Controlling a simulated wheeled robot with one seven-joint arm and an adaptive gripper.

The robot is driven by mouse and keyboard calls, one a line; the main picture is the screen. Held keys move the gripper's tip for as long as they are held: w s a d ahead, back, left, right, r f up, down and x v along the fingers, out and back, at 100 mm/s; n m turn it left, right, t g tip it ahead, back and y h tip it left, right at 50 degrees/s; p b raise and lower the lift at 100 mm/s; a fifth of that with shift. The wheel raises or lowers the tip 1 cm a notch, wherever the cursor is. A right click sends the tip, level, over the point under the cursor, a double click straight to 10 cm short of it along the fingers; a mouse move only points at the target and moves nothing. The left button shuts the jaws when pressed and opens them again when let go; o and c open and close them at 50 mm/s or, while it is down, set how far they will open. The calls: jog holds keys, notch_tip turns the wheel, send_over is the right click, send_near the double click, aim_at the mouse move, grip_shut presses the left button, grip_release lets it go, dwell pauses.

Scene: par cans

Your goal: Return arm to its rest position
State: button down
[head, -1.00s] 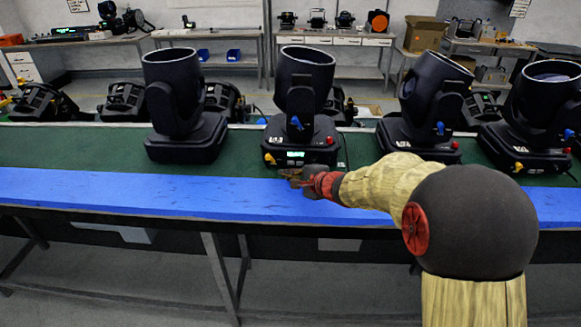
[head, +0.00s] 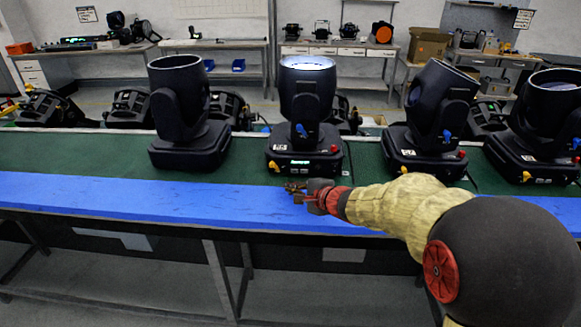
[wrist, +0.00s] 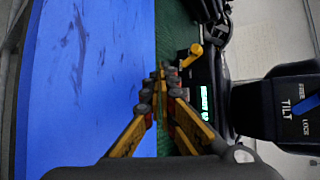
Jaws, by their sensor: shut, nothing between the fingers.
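My gripper (head: 290,188) is at the blue front strip of the bench, just in front of the second par can from the left. In the wrist view my gripper (wrist: 160,75) has its fingertips together, with nothing between them. That second par can (head: 305,120) is black and upright, with a bright, lit top and a green display on its base. In the wrist view its base (wrist: 200,85) shows a yellow knob and lit display, beside the fingers. My arm reaches in from the right.
Other black par cans stand at the left (head: 182,110) and right (head: 435,115) on the green bench top (head: 60,155). The blue strip (head: 100,195) is bare. Behind are more fixtures, tables and a cardboard box (head: 428,43).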

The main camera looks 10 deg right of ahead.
jog(key=s+a+r+n+g+y+p, duration=0.1)
jog(key=s+a+r+n+g, duration=0.1)
jog(key=s+a+r+n, duration=0.6)
jog(key=s+a+r+n+g+y+p, duration=0.1)
jog(key=s+a+n+g, duration=0.15)
jog(key=s, duration=0.95)
jog(key=s+d+n+g+h+p, duration=0.1)
jog(key=s+d+n+h, duration=0.2)
jog(key=s, duration=0.6)
jog(key=s+d+n+g+h, duration=0.1)
jog(key=s+d+n+h, duration=0.2)
jog(key=s+d, duration=0.5)
jog(key=shift+s+d+n+h+p, duration=0.25)
jog(key=shift+s+n+h+p, duration=0.15)
jog(key=shift+s, duration=0.45)
